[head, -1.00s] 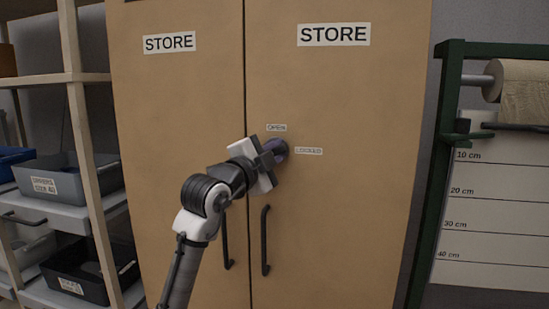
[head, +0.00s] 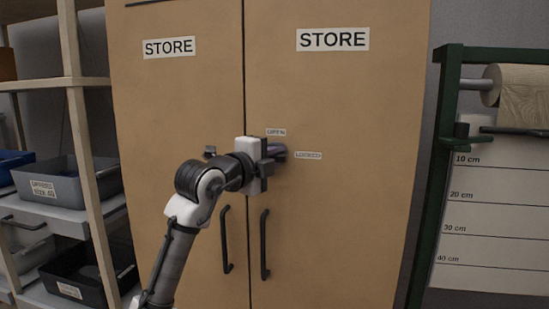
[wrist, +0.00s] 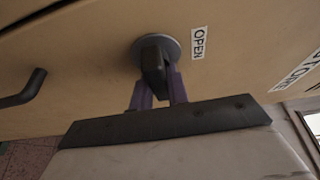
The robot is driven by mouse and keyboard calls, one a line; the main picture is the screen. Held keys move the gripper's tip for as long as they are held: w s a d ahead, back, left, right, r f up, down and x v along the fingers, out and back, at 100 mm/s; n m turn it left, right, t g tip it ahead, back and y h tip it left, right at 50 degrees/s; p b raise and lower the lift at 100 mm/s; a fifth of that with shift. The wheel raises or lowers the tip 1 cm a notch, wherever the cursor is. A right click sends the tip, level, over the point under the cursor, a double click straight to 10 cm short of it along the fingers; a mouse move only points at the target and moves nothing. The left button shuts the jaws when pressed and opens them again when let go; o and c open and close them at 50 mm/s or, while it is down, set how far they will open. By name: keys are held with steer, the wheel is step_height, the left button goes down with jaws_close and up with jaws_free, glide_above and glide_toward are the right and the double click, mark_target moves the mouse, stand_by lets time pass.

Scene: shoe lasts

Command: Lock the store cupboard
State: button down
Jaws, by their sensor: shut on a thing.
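The store cupboard (head: 330,110) is tan with two doors, both closed. A round grey lock knob with a dark grip bar (wrist: 154,62) is on the right door. In the head view the knob is mostly hidden behind my gripper (head: 274,152). An OPEN label (head: 276,132) is above the knob and a LOCKED label (head: 308,155) to its right. The OPEN label also shows in the wrist view (wrist: 198,42). My gripper's purple fingers are shut on the knob's bar, one on each side. The bar's exact pointing direction is hard to tell.
Two black door handles (head: 264,244) hang below the knob. A shelf rack with grey bins (head: 70,190) stands at the left. A green frame (head: 437,170) with a paper roll (head: 520,84) and a centimetre chart is at the right.

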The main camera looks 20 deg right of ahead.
steer(key=c, duration=1.4)
jaws_free()
steer(key=shift+o, duration=0.2)
steer(key=b+v, duration=0.2)
steer(key=v, duration=1.1)
steer(key=shift+s+a+b, duration=0.25)
steer(key=shift+a+b, duration=0.1)
